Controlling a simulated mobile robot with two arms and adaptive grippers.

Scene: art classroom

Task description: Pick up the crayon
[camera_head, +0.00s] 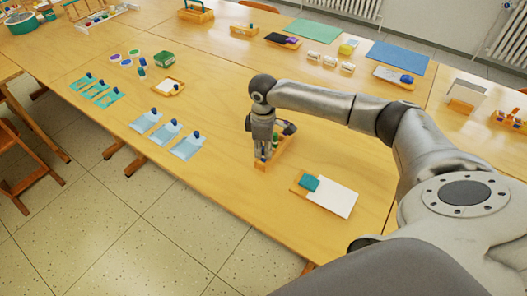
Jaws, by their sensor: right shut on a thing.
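My right gripper (265,148) points down at a small wooden holder (285,155) on the table. Its fingers are shut on a thin thing, which looks like a crayon, mostly hidden between the fingers. I cannot make out its colour for sure. Green and blue bits, apparently other crayons, show beside the fingers in the holder. I cannot tell whether the held crayon is clear of the holder. My left gripper is not in view.
A wooden tray with a white sheet (334,196) and a teal block (309,183) lies right of the holder. Light blue cards (187,146) with dark blue items lie to the left. The table (225,205) is bare in front.

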